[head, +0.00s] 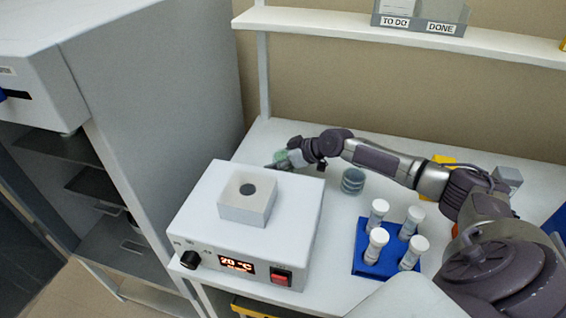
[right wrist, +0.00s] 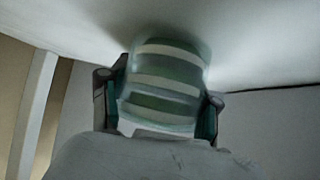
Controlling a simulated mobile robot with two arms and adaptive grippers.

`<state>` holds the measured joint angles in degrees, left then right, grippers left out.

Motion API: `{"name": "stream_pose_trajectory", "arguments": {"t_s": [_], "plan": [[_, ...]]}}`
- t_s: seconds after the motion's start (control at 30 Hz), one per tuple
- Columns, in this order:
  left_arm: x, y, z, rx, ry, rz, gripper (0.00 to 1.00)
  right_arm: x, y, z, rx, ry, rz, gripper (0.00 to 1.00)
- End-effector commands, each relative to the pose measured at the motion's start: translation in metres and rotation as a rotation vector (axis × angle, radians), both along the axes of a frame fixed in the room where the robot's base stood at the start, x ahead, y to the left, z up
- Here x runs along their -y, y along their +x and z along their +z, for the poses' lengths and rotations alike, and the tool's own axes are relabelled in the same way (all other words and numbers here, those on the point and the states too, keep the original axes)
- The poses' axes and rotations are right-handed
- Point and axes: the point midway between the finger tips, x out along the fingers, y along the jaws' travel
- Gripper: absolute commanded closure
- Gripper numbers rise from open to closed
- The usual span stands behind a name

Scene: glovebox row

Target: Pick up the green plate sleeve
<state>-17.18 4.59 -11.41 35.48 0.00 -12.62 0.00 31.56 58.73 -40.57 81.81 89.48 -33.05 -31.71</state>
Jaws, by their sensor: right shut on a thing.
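The green plate sleeve (right wrist: 165,85), a clear short cylinder with green and white bands, sits between both fingers of my right gripper (right wrist: 158,105) in the right wrist view. The gripper is shut on it. In the head view my right gripper (head: 290,160) is behind the white heater box, with a small part of the green sleeve (head: 281,156) showing at its fingers. Whether the sleeve touches the table is hard to tell. My left gripper is not in view.
A white heater box (head: 305,205) with a display and a block on top stands in front of the gripper. A blue-grey banded sleeve (head: 352,181) stands to the right. A blue rack (head: 362,262) holds several white-capped tubes. A shelf (head: 350,32) runs above the table.

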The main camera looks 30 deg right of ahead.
Motion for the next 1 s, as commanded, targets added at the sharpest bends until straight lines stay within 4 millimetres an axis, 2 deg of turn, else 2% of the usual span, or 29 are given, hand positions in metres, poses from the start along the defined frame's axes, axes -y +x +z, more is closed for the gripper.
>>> {"name": "stream_pose_trajectory", "arguments": {"t_s": [0.03,0.1,0.47,0.57,0.73,1.0], "plan": [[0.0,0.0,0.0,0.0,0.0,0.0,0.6,0.0,0.0,0.0,0.0,0.0,0.0,0.69],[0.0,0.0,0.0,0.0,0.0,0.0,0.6,0.0,0.0,0.001,0.001,0.0,-0.001,0.78],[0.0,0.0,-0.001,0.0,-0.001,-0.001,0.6,0.0,0.001,0.007,0.004,0.0,0.0,0.78],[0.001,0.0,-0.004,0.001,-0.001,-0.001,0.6,0.001,0.001,0.016,0.005,-0.002,0.001,0.78],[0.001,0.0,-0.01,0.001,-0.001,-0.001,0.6,0.001,0.001,0.044,0.008,-0.003,0.001,0.78],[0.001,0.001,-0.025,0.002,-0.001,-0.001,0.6,0.023,-0.062,0.075,-0.002,-0.01,0.0,0.78]]}}
